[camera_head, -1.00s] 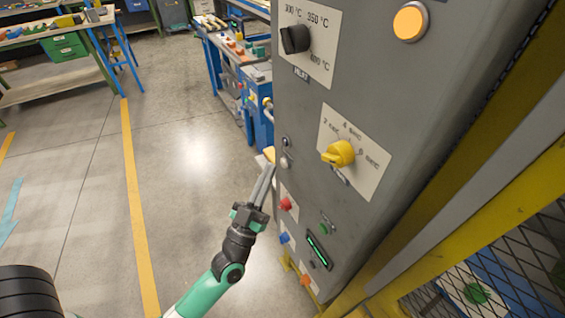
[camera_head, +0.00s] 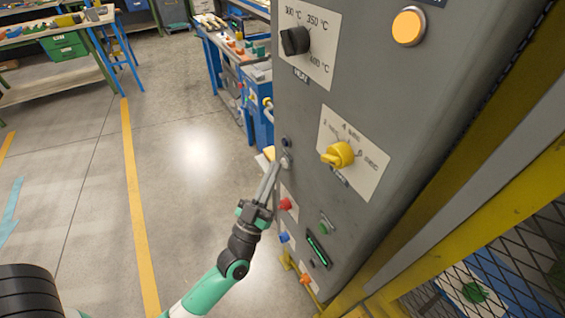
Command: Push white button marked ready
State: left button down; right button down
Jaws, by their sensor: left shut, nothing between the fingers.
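A small white button (camera_head: 286,163) sits near the left edge of the grey control cabinet's front, below a small dark round fitting (camera_head: 287,142). Its label is too small to read. My left gripper (camera_head: 273,168) is shut and empty. It points up and its fingertips are right beside the white button, at its left in the picture. I cannot tell whether they touch it. My right gripper does not show.
The grey cabinet (camera_head: 400,110) also carries a black knob (camera_head: 295,40), a yellow knob (camera_head: 339,155), a lit orange lamp (camera_head: 409,26), and red (camera_head: 286,204), blue (camera_head: 284,238) and orange (camera_head: 306,279) controls. A yellow mesh guard stands at the right. The floor at left is open.

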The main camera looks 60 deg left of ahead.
pick_arm(q)
jog(key=shift+w, duration=0.15)
dwell(0.5)
jog(key=shift+s, duration=0.8)
jog(key=s+b, duration=0.1)
jog(key=s, duration=0.4)
jog(key=shift+d, duration=0.1)
dwell(0.7)
